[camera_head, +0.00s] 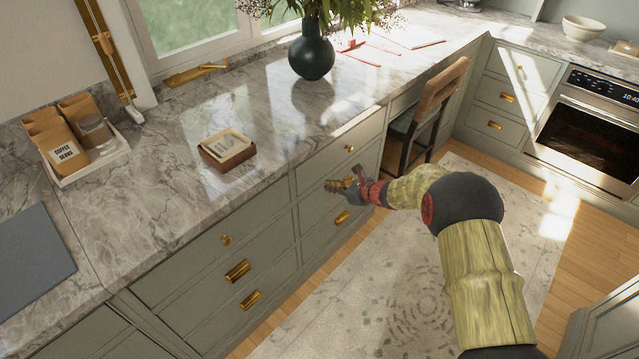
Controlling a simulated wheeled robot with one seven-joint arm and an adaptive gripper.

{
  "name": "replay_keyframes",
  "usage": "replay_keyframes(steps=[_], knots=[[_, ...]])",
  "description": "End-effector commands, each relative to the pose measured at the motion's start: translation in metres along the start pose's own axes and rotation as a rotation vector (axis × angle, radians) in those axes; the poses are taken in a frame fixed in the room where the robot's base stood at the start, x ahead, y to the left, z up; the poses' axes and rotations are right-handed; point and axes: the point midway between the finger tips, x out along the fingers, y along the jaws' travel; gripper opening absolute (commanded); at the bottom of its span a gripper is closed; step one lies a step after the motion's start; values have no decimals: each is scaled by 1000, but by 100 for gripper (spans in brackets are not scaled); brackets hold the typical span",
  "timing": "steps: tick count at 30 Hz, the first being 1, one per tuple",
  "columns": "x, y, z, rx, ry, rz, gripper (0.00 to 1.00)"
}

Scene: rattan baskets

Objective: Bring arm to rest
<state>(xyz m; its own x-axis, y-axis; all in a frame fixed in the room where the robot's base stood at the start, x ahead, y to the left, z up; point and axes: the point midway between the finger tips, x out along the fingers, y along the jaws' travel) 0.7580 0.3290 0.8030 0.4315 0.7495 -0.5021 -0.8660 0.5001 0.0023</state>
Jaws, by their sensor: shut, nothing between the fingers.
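My gripper (345,183) is at the end of my arm, near the middle of the picture. It points left, toward the fronts of the grey-green drawers (345,190) below the counter. Its fingers are shut and I see nothing between them. My arm (466,235) comes up from the lower right, bends at a dark joint and reaches left over the rug. From this view I cannot tell whether the gripper touches a drawer front.
A marble counter (165,190) holds a small brown box (228,153), a tray with coffee bags (92,163) and a dark vase (311,57) with foliage. A wooden chair (432,105) stands under the counter. An oven (590,130) is at right. A pale rug (400,300) covers the open floor.

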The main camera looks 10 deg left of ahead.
Motion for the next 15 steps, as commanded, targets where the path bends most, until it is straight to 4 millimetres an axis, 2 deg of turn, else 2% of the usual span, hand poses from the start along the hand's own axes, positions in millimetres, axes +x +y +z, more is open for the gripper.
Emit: replay_keyframes(steps=[1, 6, 15], knots=[[-11, 0, 3, 0, -1, -1, 0], [-30, 0, 2, 0, -1, 0, 0], [-37, 0, 0, -6, -1, 1, 0]])
